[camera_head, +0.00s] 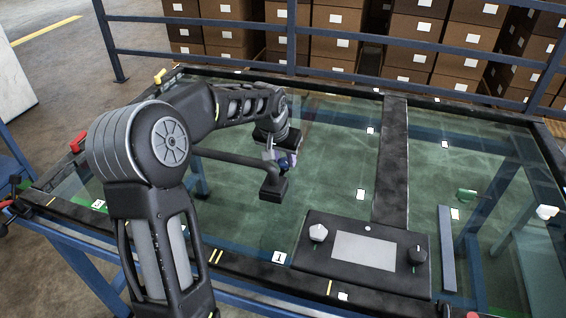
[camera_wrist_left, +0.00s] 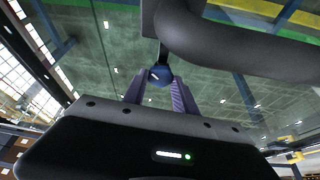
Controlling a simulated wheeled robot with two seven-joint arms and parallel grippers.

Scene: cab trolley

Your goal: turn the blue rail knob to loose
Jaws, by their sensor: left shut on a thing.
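The blue rail knob (camera_wrist_left: 158,75) shows in the left wrist view as a small round knob with a pale mark on its face. It sits at the end of a short dark stem below a thick dark rail (camera_wrist_left: 240,45). The purple-grey fingers of my left gripper (camera_wrist_left: 158,90) are on either side of the knob, shut on it. In the head view my left gripper (camera_head: 284,160) is at the dark rail over the glass, and the knob is mostly hidden there. My right gripper is not in view.
A dark control panel (camera_head: 365,252) with a white knob (camera_head: 318,233) and a black knob (camera_head: 417,255) stands to the right, near the front edge. A blue railing (camera_head: 330,36) runs behind the glass top, with stacked boxes (camera_head: 420,30) beyond.

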